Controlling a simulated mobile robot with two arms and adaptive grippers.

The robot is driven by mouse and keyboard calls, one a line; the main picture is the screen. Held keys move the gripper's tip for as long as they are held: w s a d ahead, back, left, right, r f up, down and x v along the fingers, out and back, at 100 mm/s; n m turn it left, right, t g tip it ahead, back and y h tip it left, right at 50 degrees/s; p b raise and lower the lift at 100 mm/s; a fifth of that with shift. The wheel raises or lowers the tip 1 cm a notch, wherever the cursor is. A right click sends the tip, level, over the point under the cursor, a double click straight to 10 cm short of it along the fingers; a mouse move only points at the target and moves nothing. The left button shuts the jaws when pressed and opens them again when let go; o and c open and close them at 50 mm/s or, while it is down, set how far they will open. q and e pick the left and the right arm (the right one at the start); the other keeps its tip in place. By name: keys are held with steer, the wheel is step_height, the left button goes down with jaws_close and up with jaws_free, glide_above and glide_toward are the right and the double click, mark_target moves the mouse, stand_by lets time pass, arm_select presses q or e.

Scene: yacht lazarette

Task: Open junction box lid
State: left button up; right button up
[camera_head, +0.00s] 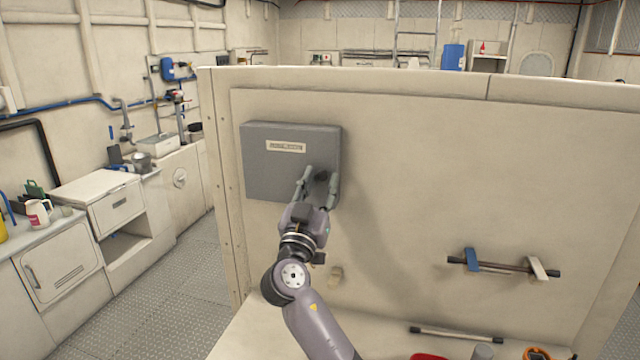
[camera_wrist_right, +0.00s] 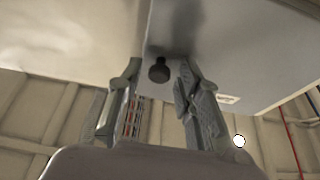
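The grey junction box (camera_head: 262,175) is fixed to the left part of the cream panel. Its lid looks closed and carries a pale label plate (camera_head: 286,147). A dark knob (camera_wrist_right: 159,71) sticks out near the lid's lower right edge. My right gripper (camera_head: 319,178) is at that edge, with its fingers apart on either side of the knob. In the right wrist view the knob sits between the fingertips (camera_wrist_right: 160,72), with gaps visible to both fingers. My left gripper is not in view.
A bar with blue and white clips (camera_head: 503,265) is mounted on the panel at the right. White cabinets (camera_head: 65,265) stand at the left, beyond open floor.

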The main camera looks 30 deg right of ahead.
jaws_close()
stand_by(0.6)
